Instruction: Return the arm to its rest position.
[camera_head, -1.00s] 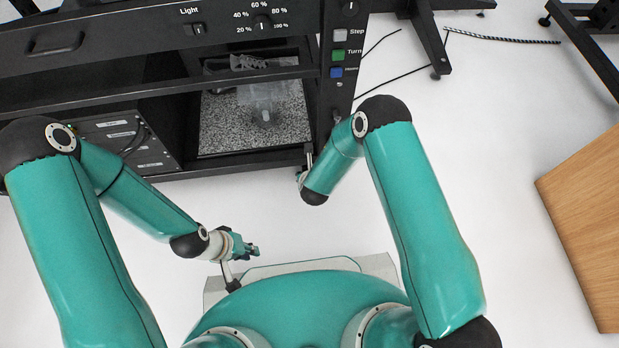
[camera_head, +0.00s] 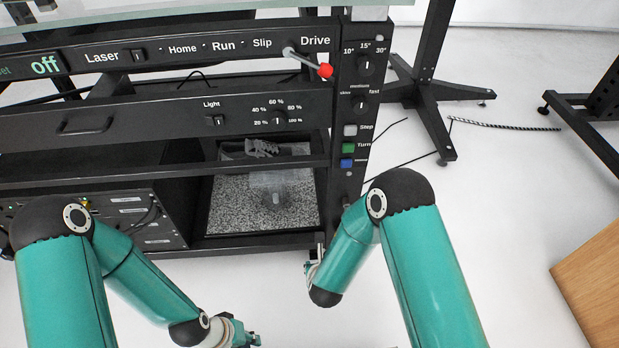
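My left arm comes in from the left, teal with black joints. Its gripper (camera_head: 246,337) hangs low at the bottom edge of the view, over the white floor and in front of the rack. It is small and partly cut off, so whether it is open or shut does not show. My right arm bends at a black elbow right of the middle. Its gripper (camera_head: 316,264) is mostly hidden behind the black wrist, close to the lower right corner of the rack's bottom shelf. I cannot tell whether it touches the rack or what its fingers do.
The black turntable rack (camera_head: 180,122) fills the upper left, with a red-knobbed Drive lever (camera_head: 325,70), knobs and buttons. A speckled shelf board (camera_head: 226,206) bears a grey shoe (camera_head: 262,146) and a clear container (camera_head: 272,186). A wooden surface (camera_head: 596,292) stands right. Floor between is free.

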